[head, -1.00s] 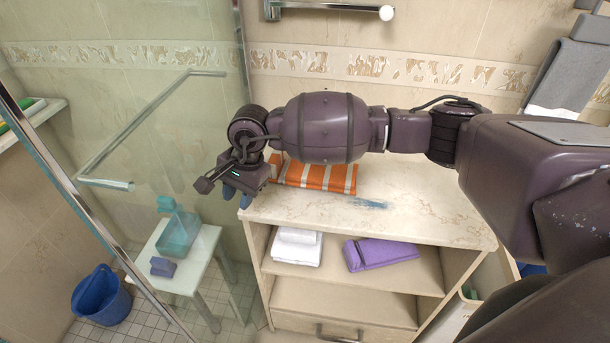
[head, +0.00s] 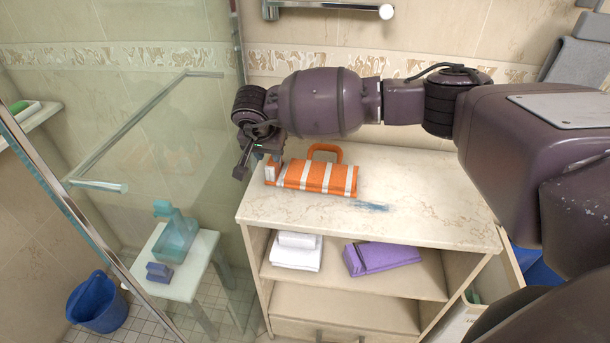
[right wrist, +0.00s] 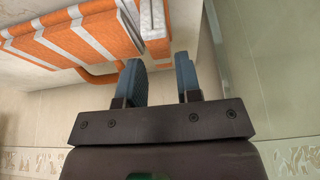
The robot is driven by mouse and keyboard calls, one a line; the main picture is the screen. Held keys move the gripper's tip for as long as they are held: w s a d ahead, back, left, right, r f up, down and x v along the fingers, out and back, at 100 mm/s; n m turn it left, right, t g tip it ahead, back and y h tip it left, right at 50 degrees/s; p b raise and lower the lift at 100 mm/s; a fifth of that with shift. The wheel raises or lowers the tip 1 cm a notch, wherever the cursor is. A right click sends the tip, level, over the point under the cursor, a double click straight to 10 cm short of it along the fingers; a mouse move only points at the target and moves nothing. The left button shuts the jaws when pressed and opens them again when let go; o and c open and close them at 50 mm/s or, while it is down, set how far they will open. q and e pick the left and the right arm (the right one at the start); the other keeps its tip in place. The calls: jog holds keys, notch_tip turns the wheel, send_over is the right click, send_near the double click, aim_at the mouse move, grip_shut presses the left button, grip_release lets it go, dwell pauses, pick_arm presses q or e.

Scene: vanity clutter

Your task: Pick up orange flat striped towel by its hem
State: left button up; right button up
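The orange towel (head: 318,178) with white stripes lies folded on the left part of the cabinet's pale stone top. An orange loop stands up at its back edge, and a folded white-and-orange end faces left. My right gripper (head: 268,152) is at this left end, close above the counter. In the right wrist view the towel (right wrist: 85,38) fills the upper left. There my right gripper (right wrist: 161,72) has its two blue fingers apart, with the towel's folded end just ahead of the gap. I cannot tell whether they touch. My left gripper is not in view.
The counter (head: 430,205) is clear to the right, apart from a blue smear. White towels (head: 295,255) and a purple towel (head: 385,257) lie on the shelf below. A glass screen with a metal handle (head: 100,186) stands at left, near my right gripper.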

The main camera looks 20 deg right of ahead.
jog(key=x, duration=0.5)
jog(key=shift+w+d+r, duration=0.2)
jog(key=shift+w+d, duration=0.05)
grip_shut()
